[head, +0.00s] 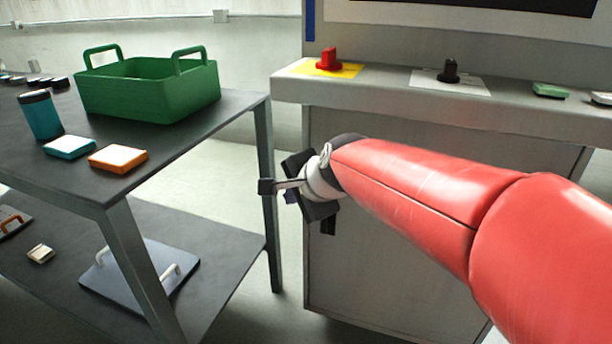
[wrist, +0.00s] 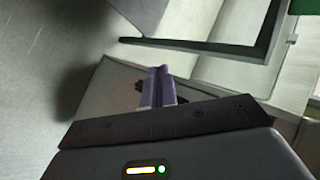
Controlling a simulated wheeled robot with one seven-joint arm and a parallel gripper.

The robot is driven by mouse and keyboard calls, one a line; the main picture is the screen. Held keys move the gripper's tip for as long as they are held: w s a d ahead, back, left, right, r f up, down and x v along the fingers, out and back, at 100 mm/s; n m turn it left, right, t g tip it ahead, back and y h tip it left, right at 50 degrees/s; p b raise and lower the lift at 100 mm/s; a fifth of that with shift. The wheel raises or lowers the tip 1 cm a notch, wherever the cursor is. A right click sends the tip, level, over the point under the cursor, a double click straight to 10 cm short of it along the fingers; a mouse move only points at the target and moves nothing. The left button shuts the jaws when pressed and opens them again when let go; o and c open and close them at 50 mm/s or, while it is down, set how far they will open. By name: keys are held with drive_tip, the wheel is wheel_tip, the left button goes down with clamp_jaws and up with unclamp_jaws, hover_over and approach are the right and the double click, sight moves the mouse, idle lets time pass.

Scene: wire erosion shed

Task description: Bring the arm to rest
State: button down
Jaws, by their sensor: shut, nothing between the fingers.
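My red arm reaches in from the right in the head view. My gripper (head: 268,187) hangs in the gap between the dark table and the grey cabinet, below the cabinet's ledge. Its fingers are together with nothing between them. In the wrist view the closed fingers (wrist: 160,74) point away from the camera, and I see no object at their tips.
A dark two-level table (head: 232,112) at left bears a green crate (head: 150,95), a teal-and-black cup (head: 40,115) and small blocks. The grey cabinet ledge (head: 390,92) holds a red knob (head: 328,60) and a black knob (head: 449,71). Bare floor shows between them.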

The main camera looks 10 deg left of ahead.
drive_tip(key=s+d+f+n+h, duration=0.3)
drive_tip(key=s+d+n, duration=0.1)
drive_tip(key=s+d, duration=0.6)
drive_tip(key=s+d+f+n+g+h, duration=0.1)
drive_tip(key=s+d+f+n+h, duration=0.2)
drive_tip(key=s+d, duration=0.7)
drive_tip(key=d+f+n, duration=0.1)
drive_tip(key=d+n, duration=0.1)
drive_tip(key=d, duration=0.3)
drive_tip(key=shift+d, duration=0.35)
